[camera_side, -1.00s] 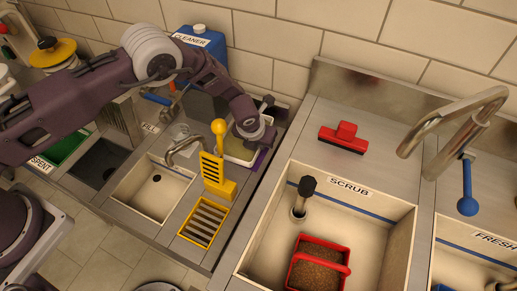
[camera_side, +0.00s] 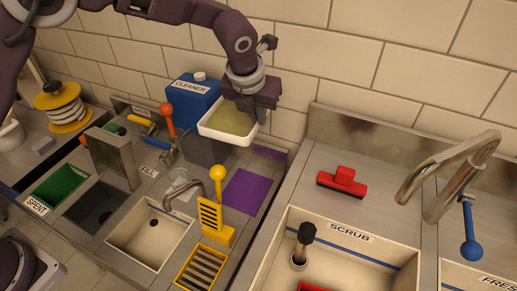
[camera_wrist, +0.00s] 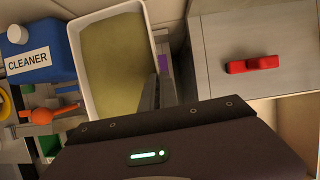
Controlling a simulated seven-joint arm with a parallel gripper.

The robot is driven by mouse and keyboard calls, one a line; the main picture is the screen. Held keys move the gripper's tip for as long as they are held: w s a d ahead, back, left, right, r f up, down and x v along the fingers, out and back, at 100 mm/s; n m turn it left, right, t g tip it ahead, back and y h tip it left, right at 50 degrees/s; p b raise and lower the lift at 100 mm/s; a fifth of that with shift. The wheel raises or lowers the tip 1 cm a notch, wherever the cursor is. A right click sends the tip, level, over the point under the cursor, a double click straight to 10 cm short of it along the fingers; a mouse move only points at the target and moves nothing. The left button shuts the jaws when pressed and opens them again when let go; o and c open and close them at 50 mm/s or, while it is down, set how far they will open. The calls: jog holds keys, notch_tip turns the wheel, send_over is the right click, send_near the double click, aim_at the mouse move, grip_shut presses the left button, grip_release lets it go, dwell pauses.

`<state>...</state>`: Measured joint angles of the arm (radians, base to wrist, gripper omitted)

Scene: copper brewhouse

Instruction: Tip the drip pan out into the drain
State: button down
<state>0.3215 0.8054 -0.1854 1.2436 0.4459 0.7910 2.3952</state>
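The drip pan (camera_side: 228,124) is a white rectangular tray with murky yellow-green liquid in it. My gripper (camera_side: 251,108) is shut on the pan's right end wall and holds it in the air, roughly level, beside the blue cleaner jug. In the wrist view the pan (camera_wrist: 118,65) fills the upper left, liquid inside, with the gripper finger (camera_wrist: 160,88) at its near right wall. The drain (camera_side: 201,270) is a yellow-framed slotted grate at the counter's front, below and to the left of the pan. A yellow slotted upright with a ball knob (camera_side: 217,172) stands just behind it.
A purple mat (camera_side: 243,192) lies bare below the pan. The blue cleaner jug (camera_side: 193,100) stands close to the pan's left. A small sink (camera_side: 150,238) with a curved tap lies left of the drain. A red scrub brush (camera_side: 342,182) rests on the right counter.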

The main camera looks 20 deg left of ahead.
notch_tip(320, 180, up, 13)
jog(key=s+a+f+n+g+y, duration=0.1)
jog(key=s+a+n+g, duration=0.2)
jog(key=a+n, duration=0.75)
jog(key=s+a+f+n+g+y, duration=0.1)
jog(key=s+a+n+g, duration=0.1)
jog(key=a+n, duration=0.8)
jog(key=s+a+f+n+g+y, duration=0.1)
jog(key=s+a+n+g, duration=0.3)
jog(key=a, duration=1.1)
jog(key=s+a+r+n+t+h, duration=0.1)
jog(key=s+a+n+t+h, duration=0.1)
jog(key=s+a+n, duration=0.65)
jog(key=s+a+r+n+t+h, duration=0.1)
jog(key=s+a+n+t+h, duration=0.25)
jog(key=s+n, duration=0.85)
jog(key=s+a+r+n+t+h, duration=0.15)
jog(key=s+a+n, duration=0.4)
jog(key=n, duration=0.95)
notch_tip(320, 180, down, 29)
jog(key=w+d+r+g+y, duration=0.3)
jog(key=r+g+y, duration=0.3)
jog(key=y, duration=0.3)
jog(key=w+d+f+g+y, duration=0.1)
jog(key=w+d+g+y, duration=0.4)
jog(key=d+y, duration=0.3)
jog(key=shift+w+d+f+g+y, duration=0.2)
jog(key=shift+d+g+y, duration=0.3)
jog(key=shift+y, duration=0.4)
